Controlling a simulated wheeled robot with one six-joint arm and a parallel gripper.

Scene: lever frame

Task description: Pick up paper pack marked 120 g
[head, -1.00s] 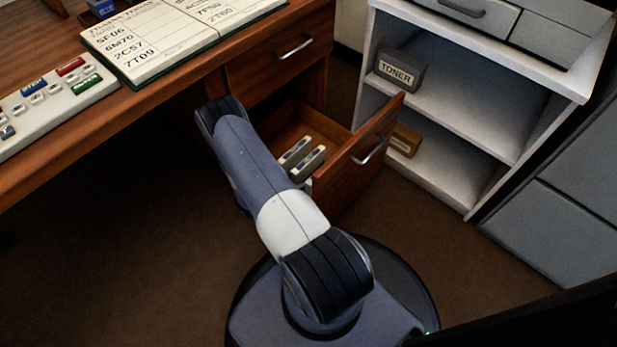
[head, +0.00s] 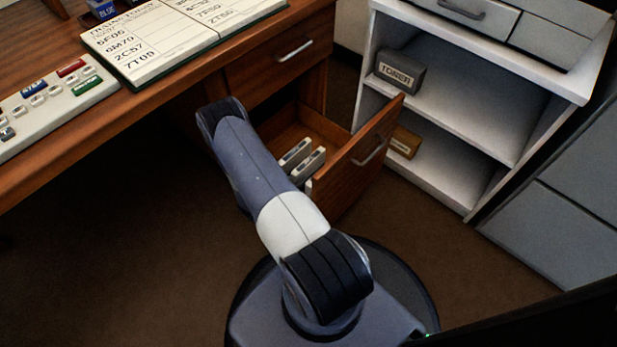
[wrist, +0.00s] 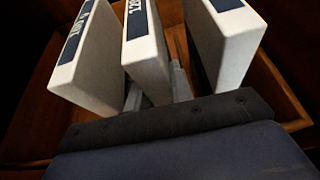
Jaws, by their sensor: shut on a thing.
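In the wrist view three pale paper packs with dark blue labels stand on edge: a left pack (wrist: 100,65), a middle pack (wrist: 147,58) and a right pack (wrist: 226,48). No label shows a readable 120 g mark. My gripper (wrist: 157,92) has one finger on each side of the middle pack and is shut on it. The left and right packs are outside the fingers.
The desk top (head: 150,75) overhangs at the left. A white shelf unit (head: 455,125) with a toner box (head: 399,73) and a small brown box (head: 404,142) stands right of the drawer front.

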